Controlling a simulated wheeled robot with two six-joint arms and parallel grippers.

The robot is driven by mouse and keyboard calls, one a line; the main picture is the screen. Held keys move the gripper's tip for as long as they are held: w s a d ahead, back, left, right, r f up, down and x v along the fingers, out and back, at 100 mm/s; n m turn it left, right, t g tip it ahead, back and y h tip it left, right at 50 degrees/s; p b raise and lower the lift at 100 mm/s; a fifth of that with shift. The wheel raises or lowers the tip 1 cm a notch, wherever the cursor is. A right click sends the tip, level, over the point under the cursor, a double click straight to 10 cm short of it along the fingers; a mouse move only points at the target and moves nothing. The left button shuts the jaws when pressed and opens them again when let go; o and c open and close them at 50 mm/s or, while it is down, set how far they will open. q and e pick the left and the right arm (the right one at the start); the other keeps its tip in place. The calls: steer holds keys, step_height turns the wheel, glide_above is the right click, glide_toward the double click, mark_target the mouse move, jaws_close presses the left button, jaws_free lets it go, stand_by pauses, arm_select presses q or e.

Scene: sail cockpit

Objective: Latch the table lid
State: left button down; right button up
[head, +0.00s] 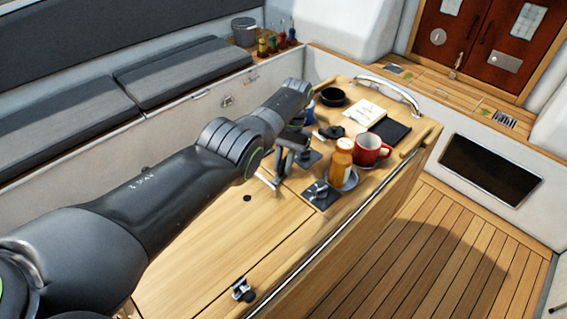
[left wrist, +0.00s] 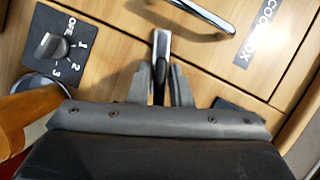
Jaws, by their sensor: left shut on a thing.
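The wooden table lid (head: 200,235) is flat and looks closed. My left gripper (head: 283,168) reaches down at the lid's far edge. In the left wrist view, my left gripper (left wrist: 158,92) is shut on a slim metal latch lever (left wrist: 161,46) with a dark middle. The lever lies across the seam beside the lid. Its lower part is hidden between the fingers. A second small metal latch (head: 242,290) sits at the lid's near right corner, away from the gripper. My right gripper is not in view.
A rotary switch (head: 321,194), an orange bottle (head: 341,158), a red mug (head: 371,150) and a dark book (head: 391,130) stand close by on the table. A chrome handle (left wrist: 203,14) and a COOLBOX label (left wrist: 258,33) lie near the fingers. The lid's near part is clear.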

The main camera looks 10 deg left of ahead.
arm_select(q)
steer(key=shift+r+m+t+y+p, duration=0.1)
steer(key=shift+m+t+y+p, duration=0.45)
steer(key=shift+m, duration=1.45)
steer(key=shift+w, duration=0.1)
steer(key=c, duration=1.5)
jaws_free()
steer(key=shift+o, duration=0.2)
steer(key=shift+p, duration=0.3)
